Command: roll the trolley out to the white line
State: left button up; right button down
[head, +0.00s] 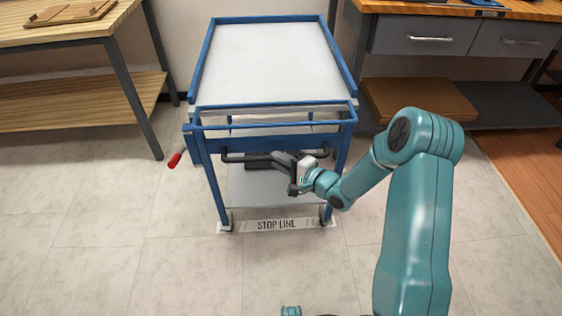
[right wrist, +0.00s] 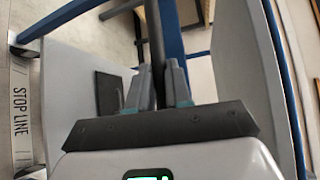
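The blue-framed trolley (head: 205,165) with pale grey shelves stands upright between two workbenches. A dark handle bar (head: 236,157) runs across its near side and also shows in the right wrist view (right wrist: 154,35). My right gripper (head: 278,158) is at the middle of this bar, its two fingers (right wrist: 160,88) closed around it. The white line (head: 276,224), a strip marked STOP LINE, lies on the floor at the trolley's near wheels (head: 228,221); it also shows in the right wrist view (right wrist: 20,110). The far wheels are hidden.
A wooden workbench (head: 60,36) stands at the left, another with drawers (head: 425,36) at the right. A red grip (head: 175,160) sticks out at the trolley's left side. The tiled floor (head: 180,270) in front is clear.

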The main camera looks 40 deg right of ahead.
jog(key=c, duration=1.1)
grip_release()
jog(key=shift+w+f, duration=0.1)
jog(key=shift+f, duration=0.1)
jog(key=shift+o, duration=0.2)
jog(key=shift+r, duration=0.1)
jog(key=p+v, duration=0.3)
jog(key=v, duration=1.3)
jog(key=shift+s+p, duration=0.2)
jog(key=shift+p, duration=0.1)
jog(key=shift+d+r, duration=0.1)
jog(key=shift+r, duration=0.05)
